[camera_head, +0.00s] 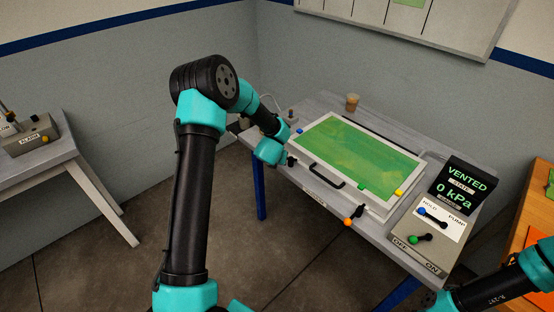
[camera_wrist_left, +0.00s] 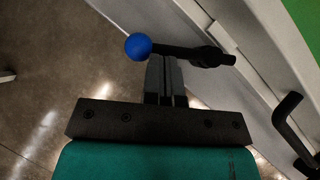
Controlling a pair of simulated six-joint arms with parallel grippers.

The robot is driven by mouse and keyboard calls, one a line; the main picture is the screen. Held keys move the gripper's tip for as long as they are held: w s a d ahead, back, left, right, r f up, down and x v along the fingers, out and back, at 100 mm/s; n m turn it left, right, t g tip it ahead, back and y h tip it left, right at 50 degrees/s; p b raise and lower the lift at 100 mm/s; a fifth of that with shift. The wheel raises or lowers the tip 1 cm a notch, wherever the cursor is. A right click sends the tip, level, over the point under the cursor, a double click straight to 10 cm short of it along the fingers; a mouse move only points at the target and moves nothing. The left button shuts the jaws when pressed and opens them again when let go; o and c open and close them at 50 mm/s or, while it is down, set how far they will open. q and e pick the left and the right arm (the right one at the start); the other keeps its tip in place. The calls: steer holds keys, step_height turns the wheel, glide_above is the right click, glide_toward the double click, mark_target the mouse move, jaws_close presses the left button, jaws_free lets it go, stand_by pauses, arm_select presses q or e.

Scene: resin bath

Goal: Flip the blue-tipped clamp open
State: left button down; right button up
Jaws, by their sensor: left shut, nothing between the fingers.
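The blue-tipped clamp shows in the left wrist view as a blue ball (camera_wrist_left: 138,46) on a black lever (camera_wrist_left: 205,56). The lever reaches from the pale bath frame out past its edge, over the floor. My left gripper (camera_wrist_left: 166,62) is shut and empty, its fingertips just beside the lever, near the ball. I cannot tell whether they touch it. In the head view my left wrist is at the left edge of the green-windowed bath lid (camera_head: 408,155), and this clamp is hidden there. My right gripper is out of view; only part of that arm shows at lower right.
A black lid handle (camera_head: 326,177) is on the front side; it also shows in the wrist view (camera_wrist_left: 290,128). An orange-tipped clamp (camera_head: 348,221) sticks out at the front edge. A control panel (camera_head: 405,228) and a display reading "VENTED 0 kPa" (camera_head: 463,190) stand at right.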

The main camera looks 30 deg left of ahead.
arm_select(q)
steer(key=shift+w+a+m+h, duration=0.2)
steer(key=shift+m+h, duration=0.2)
steer(key=shift+m, duration=0.1)
steer(key=shift+w+a+m+h, duration=0.2)
steer(key=shift+w+m+h, duration=0.35)
steer(key=shift+m, duration=0.4)
steer(key=shift+w+a+m+h, duration=0.2)
steer(key=shift+w+m+h, duration=0.15)
steer(key=shift+m+h, duration=0.5)
steer(key=shift+w+a+m+h, duration=0.2)
steer(key=shift+w+m+h, duration=0.3)
steer(key=shift+m, duration=0.6)
steer(key=shift+s, duration=0.1)
